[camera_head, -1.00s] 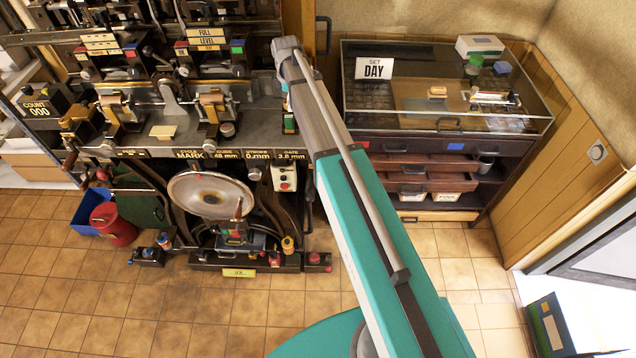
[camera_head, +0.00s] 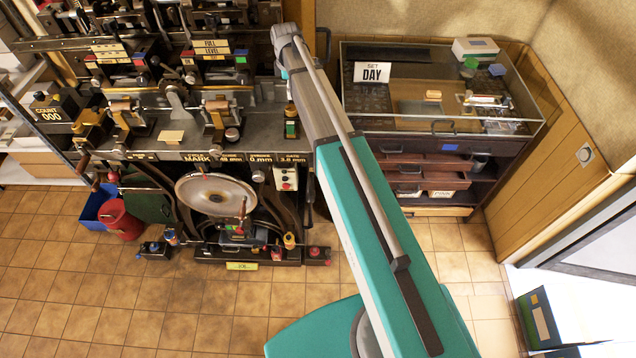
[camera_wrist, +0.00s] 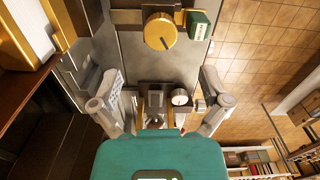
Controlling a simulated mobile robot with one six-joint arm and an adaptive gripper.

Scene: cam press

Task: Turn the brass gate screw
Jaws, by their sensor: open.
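A round brass knob with a dark pointer mark, which looks like the gate screw (camera_wrist: 160,31), sits on a grey metal plate at the top of the wrist view. A small green block (camera_wrist: 199,25) with a white label is close on its right. My gripper (camera_wrist: 158,98) is open, with one finger on each side and nothing between the tips. The knob lies ahead of the fingertips, apart from them. In the head view my arm covers the gripper, and I cannot make out the knob; the green block (camera_head: 291,129) shows just above the gate label (camera_head: 292,158).
The press bench (camera_head: 200,150) with levers and a large disc (camera_head: 215,194) stands left of my arm. A glass-topped cabinet (camera_head: 440,130) stands right, its drawers partly open.

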